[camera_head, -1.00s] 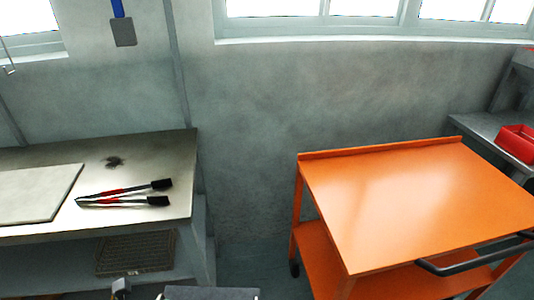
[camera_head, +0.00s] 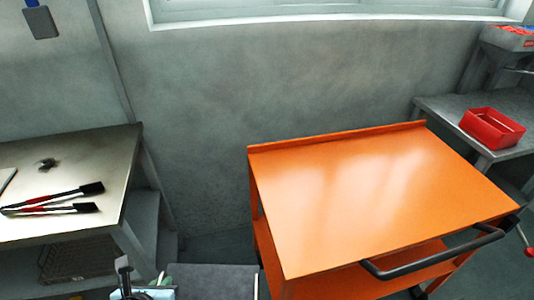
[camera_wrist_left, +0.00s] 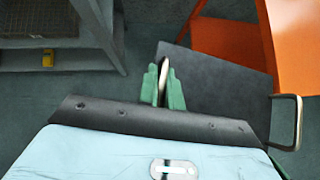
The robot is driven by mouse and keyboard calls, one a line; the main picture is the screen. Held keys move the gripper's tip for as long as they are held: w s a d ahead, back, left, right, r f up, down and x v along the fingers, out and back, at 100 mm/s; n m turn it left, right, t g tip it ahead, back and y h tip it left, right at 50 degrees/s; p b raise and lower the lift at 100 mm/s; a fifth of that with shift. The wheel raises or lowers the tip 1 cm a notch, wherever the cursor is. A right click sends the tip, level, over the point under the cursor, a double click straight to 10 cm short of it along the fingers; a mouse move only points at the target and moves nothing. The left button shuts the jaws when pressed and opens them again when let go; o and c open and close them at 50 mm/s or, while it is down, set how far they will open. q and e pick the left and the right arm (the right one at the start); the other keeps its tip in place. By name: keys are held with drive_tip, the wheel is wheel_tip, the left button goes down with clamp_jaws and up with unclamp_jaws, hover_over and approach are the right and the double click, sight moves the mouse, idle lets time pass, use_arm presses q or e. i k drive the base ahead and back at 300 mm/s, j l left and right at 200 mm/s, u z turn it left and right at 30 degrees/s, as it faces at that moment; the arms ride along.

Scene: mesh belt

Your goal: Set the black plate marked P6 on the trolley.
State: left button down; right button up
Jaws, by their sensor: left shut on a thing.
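The orange trolley (camera_head: 370,195) stands right of centre in the head view, its top bare; parts of its frame show in the wrist view (camera_wrist_left: 288,40). A dark plate (camera_head: 215,282) shows at the bottom edge of the head view, short of the trolley. My left gripper (camera_head: 140,283) is beside its left side. In the left wrist view my green fingers (camera_wrist_left: 163,85) are shut on a handle of the plate (camera_wrist_left: 225,75). A second metal handle (camera_wrist_left: 297,123) shows at its right. No P6 mark is visible. My right gripper is not in view.
A steel table (camera_head: 105,150) with tongs (camera_head: 60,200) stands at the left. A red bin (camera_head: 492,130) sits on a bench at the right. The trolley's black push handle (camera_head: 435,255) sticks out at its near right. Floor shows between table and trolley.

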sight(312, 195)
drive_tip(key=i+l+z, duration=0.15)
drive_tip(key=i+l, duration=0.55)
drive_tip(key=i, duration=0.1)
